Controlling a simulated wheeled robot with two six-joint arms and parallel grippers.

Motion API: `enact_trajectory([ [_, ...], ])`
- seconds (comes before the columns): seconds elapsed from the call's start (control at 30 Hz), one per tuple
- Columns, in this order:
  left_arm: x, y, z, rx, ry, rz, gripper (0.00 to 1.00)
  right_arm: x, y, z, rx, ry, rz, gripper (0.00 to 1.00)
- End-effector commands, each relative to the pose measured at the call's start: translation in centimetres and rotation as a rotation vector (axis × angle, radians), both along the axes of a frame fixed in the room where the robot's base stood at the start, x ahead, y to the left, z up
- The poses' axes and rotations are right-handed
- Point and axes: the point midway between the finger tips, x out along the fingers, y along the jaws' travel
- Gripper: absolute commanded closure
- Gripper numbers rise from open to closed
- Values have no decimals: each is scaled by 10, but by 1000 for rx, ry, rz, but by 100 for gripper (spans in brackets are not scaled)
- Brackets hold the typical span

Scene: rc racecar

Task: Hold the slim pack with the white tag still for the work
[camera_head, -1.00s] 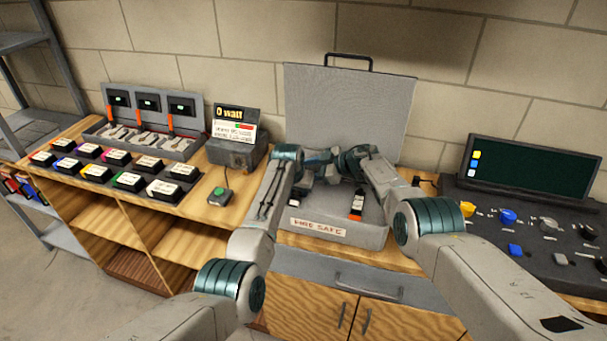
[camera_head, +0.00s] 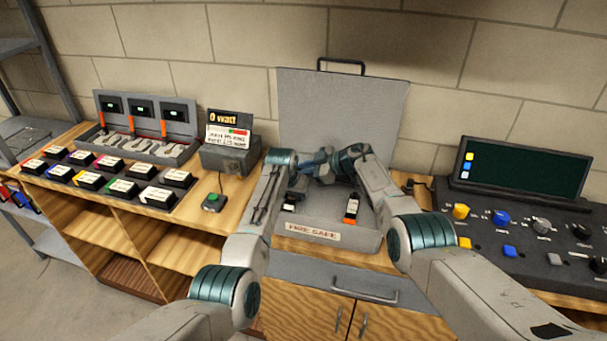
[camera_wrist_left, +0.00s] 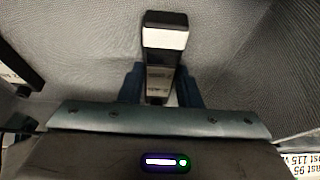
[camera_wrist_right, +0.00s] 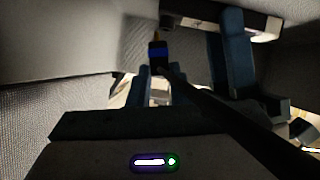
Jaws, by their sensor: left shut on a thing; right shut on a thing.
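The slim pack with the white tag (camera_wrist_left: 165,38) is between the fingers of my left gripper (camera_wrist_left: 162,88). It is dark with a white band and a pale label, and its end sticks out past the fingers. In the head view my left gripper (camera_head: 309,168) is low inside the open grey case, mostly hidden by the arms. My right gripper (camera_wrist_right: 153,88) is close beside it, shut on a small dark piece with a blue band and orange tip (camera_wrist_right: 158,54). How that piece meets the pack is unclear. The pack's pale-tagged end (camera_wrist_right: 262,22) also shows in the right wrist view.
A charger (camera_head: 150,147), several packs (camera_head: 105,180), a meter (camera_head: 231,155) and a green button (camera_head: 213,202) are left. A control console (camera_head: 525,225) is right.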

Motion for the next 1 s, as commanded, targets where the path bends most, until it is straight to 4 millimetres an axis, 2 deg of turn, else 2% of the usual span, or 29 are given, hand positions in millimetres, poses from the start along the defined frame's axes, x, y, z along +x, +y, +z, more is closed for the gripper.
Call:
enact_trajectory([
  [0.4,-1,0,-2,1,3,0,95,1,0,70,-2,-5,1,100],
  [0.6,-1,0,-2,1,2,0,95,0,0,83,0,-1,0,100],
  [0.83,0,0,-1,1,2,0,95,0,0,84,0,0,0,100],
  [0.87,0,0,-1,1,2,0,68,0,0,84,0,0,0,100],
  [0.97,0,0,-1,0,1,0,48,0,0,84,0,0,0,100],
  [1.0,0,0,-1,0,1,0,44,0,0,84,0,-1,0,100],
])
